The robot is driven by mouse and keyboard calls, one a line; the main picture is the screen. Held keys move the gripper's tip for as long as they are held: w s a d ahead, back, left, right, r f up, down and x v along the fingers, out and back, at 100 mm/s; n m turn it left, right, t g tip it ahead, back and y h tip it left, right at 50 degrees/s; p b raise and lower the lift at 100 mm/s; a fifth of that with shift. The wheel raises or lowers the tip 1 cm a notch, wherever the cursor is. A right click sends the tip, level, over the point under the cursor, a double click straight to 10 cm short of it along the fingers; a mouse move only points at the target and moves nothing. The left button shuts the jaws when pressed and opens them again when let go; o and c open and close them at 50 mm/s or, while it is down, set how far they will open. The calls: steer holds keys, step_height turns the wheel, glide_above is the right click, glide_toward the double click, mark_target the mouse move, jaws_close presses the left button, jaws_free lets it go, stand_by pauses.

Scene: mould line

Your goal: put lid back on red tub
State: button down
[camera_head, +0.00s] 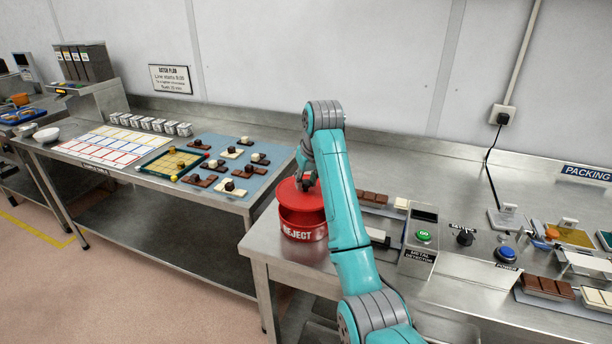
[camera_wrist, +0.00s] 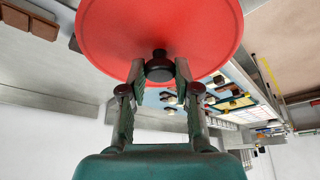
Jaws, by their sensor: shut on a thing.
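The red tub (camera_head: 303,232), marked REJECT, stands on the near left corner of the steel packing bench. The lid also fills the upper middle of the wrist view (camera_wrist: 160,25). My gripper (camera_wrist: 160,72) is shut on the lid's dark knob (camera_wrist: 160,66), one finger on each side. In the head view my gripper (camera_head: 306,184) is small and partly hidden by the arm.
A metal detector box (camera_head: 421,236) with a green button and chocolate bars (camera_head: 372,197) stand right of the tub. A blue mat (camera_head: 262,180) with chocolates lies on the bench at left. A gap separates the two benches. A wall rises behind.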

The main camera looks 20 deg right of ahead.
mark_target(307, 192)
steer(key=shift+f, duration=2.4)
steer(key=shift+f, duration=0.15)
stand_by(0.4)
steer(key=shift+c, duration=1.3)
jaws_free()
steer(key=shift+r, duration=3.5)
jaws_close()
